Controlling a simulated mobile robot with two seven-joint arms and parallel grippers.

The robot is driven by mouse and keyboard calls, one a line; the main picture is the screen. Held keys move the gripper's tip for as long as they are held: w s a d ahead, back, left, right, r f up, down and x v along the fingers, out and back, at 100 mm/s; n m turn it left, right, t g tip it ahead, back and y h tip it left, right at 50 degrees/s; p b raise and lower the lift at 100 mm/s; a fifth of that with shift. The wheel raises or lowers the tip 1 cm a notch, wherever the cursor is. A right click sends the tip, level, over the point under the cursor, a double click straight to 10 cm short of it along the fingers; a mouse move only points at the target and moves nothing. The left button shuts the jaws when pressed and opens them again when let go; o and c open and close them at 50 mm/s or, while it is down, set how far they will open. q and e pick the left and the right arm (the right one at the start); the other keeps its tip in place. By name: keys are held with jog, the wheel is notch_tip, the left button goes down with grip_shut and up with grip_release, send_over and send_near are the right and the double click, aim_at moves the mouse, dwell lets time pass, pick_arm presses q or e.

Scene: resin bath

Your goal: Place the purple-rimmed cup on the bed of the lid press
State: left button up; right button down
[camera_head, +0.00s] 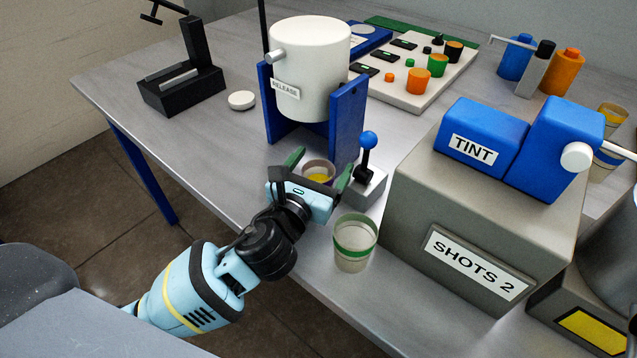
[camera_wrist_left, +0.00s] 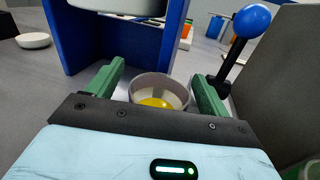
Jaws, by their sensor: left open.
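My right gripper is not in view.
The white RELEASE tank (camera_head: 310,75) stands on blue supports (camera_head: 347,120) just behind the cup. A blue-knobbed lever (camera_head: 368,160) is close right. A green-banded cup (camera_head: 354,243) and the grey SHOTS 2 machine (camera_head: 420,195) are further right. A white disc (camera_head: 241,100) lies near the press.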

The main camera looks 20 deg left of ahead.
pick_arm(q)
jog(key=shift+w, duration=0.4)
jog(key=c, duration=1.1)
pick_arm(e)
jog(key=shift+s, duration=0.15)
pick_arm(q)
jog(key=shift+r, duration=0.1)
jog(key=shift+c, duration=0.2)
